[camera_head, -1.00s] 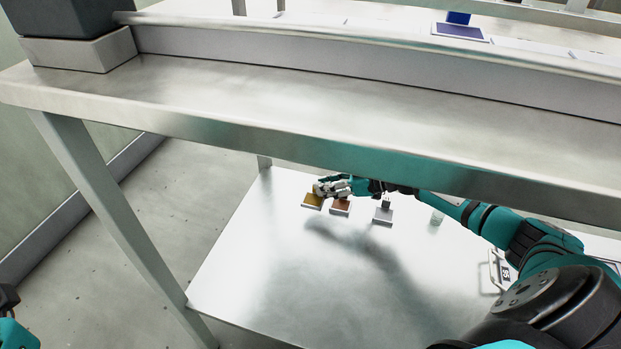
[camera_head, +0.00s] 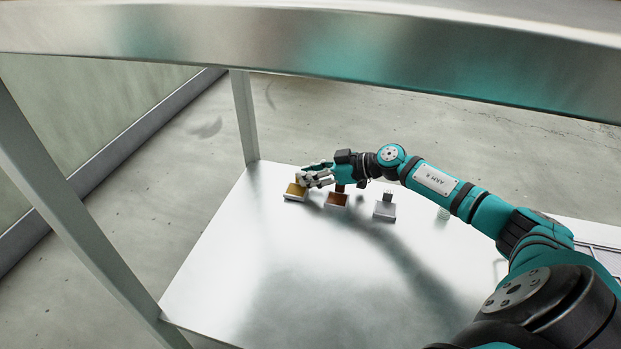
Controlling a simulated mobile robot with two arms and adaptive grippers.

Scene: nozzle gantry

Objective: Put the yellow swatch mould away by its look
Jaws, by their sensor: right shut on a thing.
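The yellow swatch mould (camera_head: 295,192) is a small block with a yellow-gold top and pale sides. It is at the far left of a short row on the white lower shelf (camera_head: 245,265). My right gripper (camera_head: 306,180) reaches in from the right and is shut on it; the fingers cover its upper right side. I cannot tell whether it touches the shelf. A similar brown-topped block (camera_head: 337,200) is just to its right, under my wrist. A grey block (camera_head: 384,211) with a small upright piece on top is farther right. My left gripper is out of view.
A metal upper shelf (camera_head: 310,55) spans the top of the view, above my right arm. Table legs (camera_head: 245,120) stand at the left and back. A small pale item (camera_head: 443,213) is near my forearm. The shelf's front and left are clear.

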